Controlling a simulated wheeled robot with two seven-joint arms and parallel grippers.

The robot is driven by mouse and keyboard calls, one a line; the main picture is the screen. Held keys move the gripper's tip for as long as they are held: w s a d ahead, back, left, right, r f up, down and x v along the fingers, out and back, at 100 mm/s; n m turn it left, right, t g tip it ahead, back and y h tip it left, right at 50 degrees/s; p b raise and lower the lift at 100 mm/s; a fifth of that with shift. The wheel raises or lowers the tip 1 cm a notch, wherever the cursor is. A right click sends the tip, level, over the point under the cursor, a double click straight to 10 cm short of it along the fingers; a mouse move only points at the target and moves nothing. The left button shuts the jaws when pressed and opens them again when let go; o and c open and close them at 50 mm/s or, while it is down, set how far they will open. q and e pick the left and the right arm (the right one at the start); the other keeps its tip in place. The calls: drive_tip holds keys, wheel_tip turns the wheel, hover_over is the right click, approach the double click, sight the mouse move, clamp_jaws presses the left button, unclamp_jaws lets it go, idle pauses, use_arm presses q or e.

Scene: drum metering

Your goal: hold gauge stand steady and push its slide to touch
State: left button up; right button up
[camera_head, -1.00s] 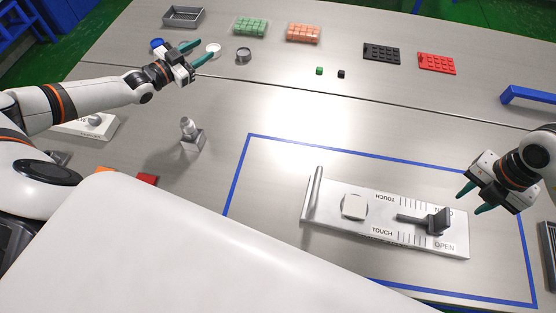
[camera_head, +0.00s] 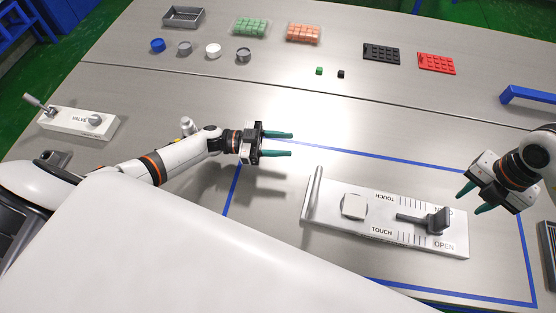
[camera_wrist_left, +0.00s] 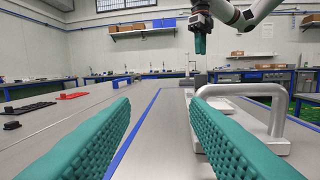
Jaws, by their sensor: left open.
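The gauge stand (camera_head: 335,224) is a white plate inside a blue outline on the table, with TOUCH and OPEN marks. A grey upright handle (camera_head: 315,188) stands at its left end, and a pale round pad (camera_head: 354,206) lies beside it. Its dark slide (camera_head: 436,221) is at the right end, near OPEN. My left gripper (camera_head: 291,144) is open and empty, above and left of the handle. My right gripper (camera_head: 474,199) is open, right of the slide.
A valve block (camera_head: 75,122) sits at the left. Several round lids (camera_head: 213,50), a grey tray (camera_head: 184,16), green blocks (camera_head: 250,27) and black and red trays (camera_head: 436,64) stand at the back. A blue handle (camera_head: 528,95) is at the right. The table between is clear.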

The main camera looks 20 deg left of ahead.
sight(324, 197)
use_arm(q)
drive_tip(key=s+f+g, duration=0.1)
drive_tip(key=s+d+f+m+g, duration=0.1)
drive_tip(key=s, duration=0.1)
drive_tip(key=shift+s+f+g, duration=0.3)
drive_tip(key=shift+f+g, duration=0.05)
drive_tip(key=shift+g, duration=0.05)
drive_tip(key=shift+s+d+f, duration=0.1)
drive_tip(key=shift+d, duration=0.05)
drive_tip(key=d, duration=0.3)
drive_tip(key=w+d, duration=0.1)
drive_tip(key=d, duration=0.3)
drive_tip(key=w+d, duration=0.1)
drive_tip(key=d, duration=0.3)
drive_tip(key=shift+d, duration=0.25)
clamp_jaws()
idle(0.5)
